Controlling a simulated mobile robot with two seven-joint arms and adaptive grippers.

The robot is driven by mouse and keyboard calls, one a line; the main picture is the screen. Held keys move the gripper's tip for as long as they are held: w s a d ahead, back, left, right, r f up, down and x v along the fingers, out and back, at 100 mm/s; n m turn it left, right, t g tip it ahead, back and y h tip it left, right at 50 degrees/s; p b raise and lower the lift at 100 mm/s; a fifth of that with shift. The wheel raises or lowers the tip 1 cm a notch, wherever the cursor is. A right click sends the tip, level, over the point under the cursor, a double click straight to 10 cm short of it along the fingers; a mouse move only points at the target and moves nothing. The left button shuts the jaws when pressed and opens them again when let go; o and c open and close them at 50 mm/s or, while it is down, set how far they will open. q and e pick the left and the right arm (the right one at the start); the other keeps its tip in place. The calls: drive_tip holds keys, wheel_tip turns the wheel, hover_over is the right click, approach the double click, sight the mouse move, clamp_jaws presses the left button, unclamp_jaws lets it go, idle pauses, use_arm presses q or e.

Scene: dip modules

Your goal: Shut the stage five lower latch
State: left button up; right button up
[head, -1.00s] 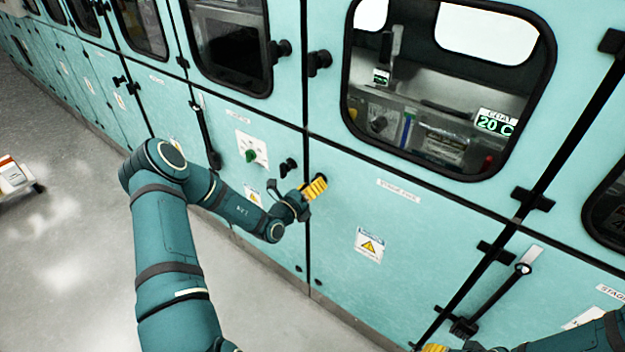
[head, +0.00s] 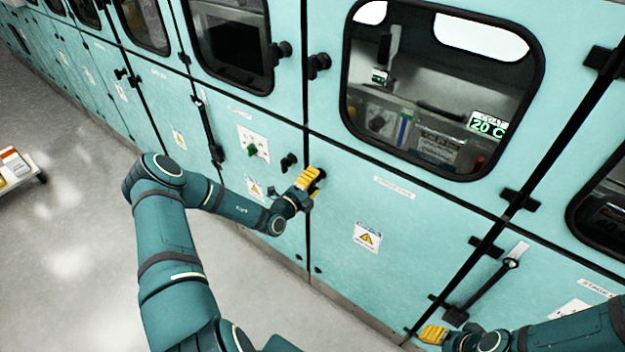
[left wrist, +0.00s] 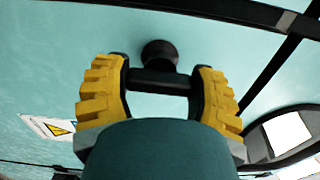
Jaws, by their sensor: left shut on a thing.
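The lower latch is a black handle with a round knob. In the left wrist view the latch (left wrist: 158,80) lies crosswise between the yellow fingers, its knob showing just beyond them. In the head view only a bit of the latch (head: 320,174) shows beside the gripper, near the top left corner of the lower teal door (head: 400,235). My left gripper (head: 307,182) is shut on the latch; it also shows in the left wrist view (left wrist: 160,92). My right gripper (head: 433,334) is at the bottom right, away from the latch, and its jaw opening is unclear.
A black knob latch (head: 289,161) sits on the neighbouring panel to the left, beside a green knob (head: 252,150). Another latch (head: 319,64) is on the windowed door above. A long black bar handle (head: 485,289) stands near my right gripper. Grey floor (head: 80,250) is open at left.

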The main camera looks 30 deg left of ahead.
use_arm(q)
drive_tip(key=shift+n, duration=0.3)
drive_tip(key=o, duration=1.2)
drive_tip(key=shift+s, duration=0.1)
drive_tip(key=s, duration=1.1)
drive_tip(key=shift+s+a, duration=0.4)
